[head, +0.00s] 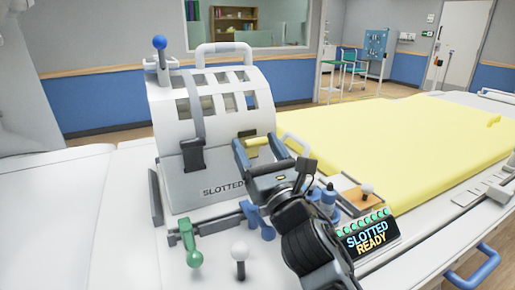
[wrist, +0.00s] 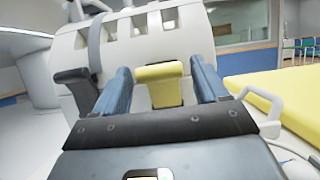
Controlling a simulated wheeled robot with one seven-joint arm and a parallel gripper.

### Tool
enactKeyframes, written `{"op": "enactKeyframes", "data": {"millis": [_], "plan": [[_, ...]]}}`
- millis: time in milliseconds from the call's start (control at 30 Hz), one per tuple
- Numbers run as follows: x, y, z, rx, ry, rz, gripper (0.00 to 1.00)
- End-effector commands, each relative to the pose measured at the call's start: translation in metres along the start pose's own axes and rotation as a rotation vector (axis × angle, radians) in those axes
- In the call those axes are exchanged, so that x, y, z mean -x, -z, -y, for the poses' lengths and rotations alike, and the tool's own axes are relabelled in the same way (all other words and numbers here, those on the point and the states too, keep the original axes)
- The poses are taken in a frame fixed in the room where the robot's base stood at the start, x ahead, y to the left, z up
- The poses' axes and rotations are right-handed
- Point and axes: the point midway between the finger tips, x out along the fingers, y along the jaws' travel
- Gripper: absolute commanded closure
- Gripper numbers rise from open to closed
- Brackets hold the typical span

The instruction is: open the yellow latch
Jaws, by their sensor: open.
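The yellow latch (head: 257,142) is a small yellow tab on the front right of a white slotted housing (head: 165,110). It also shows in the wrist view (wrist: 160,84), centred between my fingers. My gripper (head: 262,143) is open, with one blue finger on each side of the latch. In the wrist view my gripper (wrist: 160,80) shows a gap between each finger and the latch. Whether the fingertips reach past the latch is hard to tell. The latch's lower part is hidden behind my gripper's dark crossbar.
A black latch (head: 193,154) sits left of my gripper on the housing. A white side handle (head: 296,143) is close on the right. Green (head: 189,243), white (head: 240,252) and blue knobs stand in front. A display (head: 368,236) and yellow mattress (head: 400,145) lie right.

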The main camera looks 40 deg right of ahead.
Motion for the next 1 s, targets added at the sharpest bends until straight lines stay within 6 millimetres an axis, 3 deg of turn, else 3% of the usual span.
{"op": "enactKeyframes", "data": {"millis": [533,1000], "plan": [[0.071,0.004,0.000,0.001,0.000,-0.002,0.27],[0.078,-0.001,-0.001,-0.001,0.000,-0.003,0.26]]}}
